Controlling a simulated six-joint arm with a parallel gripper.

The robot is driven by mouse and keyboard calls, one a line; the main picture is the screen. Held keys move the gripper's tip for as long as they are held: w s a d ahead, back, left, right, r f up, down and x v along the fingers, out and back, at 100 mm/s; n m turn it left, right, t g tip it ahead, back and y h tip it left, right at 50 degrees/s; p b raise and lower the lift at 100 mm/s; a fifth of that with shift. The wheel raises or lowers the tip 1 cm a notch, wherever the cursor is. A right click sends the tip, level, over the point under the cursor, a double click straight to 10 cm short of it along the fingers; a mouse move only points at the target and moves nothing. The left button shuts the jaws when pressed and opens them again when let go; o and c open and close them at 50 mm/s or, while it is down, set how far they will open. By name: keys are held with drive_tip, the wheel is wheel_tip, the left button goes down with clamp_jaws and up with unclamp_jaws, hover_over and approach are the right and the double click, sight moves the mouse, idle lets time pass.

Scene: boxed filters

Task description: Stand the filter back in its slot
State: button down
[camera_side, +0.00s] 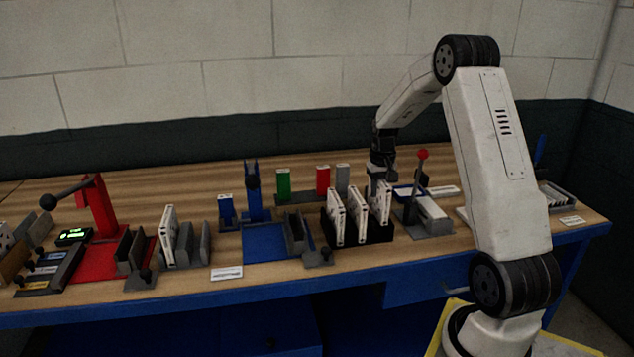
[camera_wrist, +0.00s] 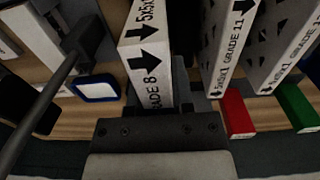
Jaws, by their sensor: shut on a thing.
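My gripper (camera_side: 381,177) is shut on a white boxed filter (camera_side: 383,205). In the wrist view this filter (camera_wrist: 146,58) shows black arrows and the marking GRADE 8, directly ahead of my gripper (camera_wrist: 152,112). The black slotted rack (camera_side: 372,235) holds two other white filters, one at its left (camera_side: 336,216) and one in the middle (camera_side: 358,213). The held filter is upright at the rack's right end, roughly level with the other two. Its lower end is hidden, so I cannot tell how deep it sits.
A grey lever fixture (camera_side: 428,226) with a red knob stands close on the right. Red (camera_side: 323,180), green (camera_side: 283,184) and grey (camera_side: 343,180) blocks stand behind the rack. A blue stand (camera_side: 255,190) is to the left. Another white filter (camera_side: 168,235) stands farther left.

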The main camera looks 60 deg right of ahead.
sight(378, 202)
drive_tip(key=shift+f, duration=2.2)
idle(0.5)
drive_tip(key=shift+c, duration=2)
unclamp_jaws()
drive_tip(key=shift+r, duration=3.95)
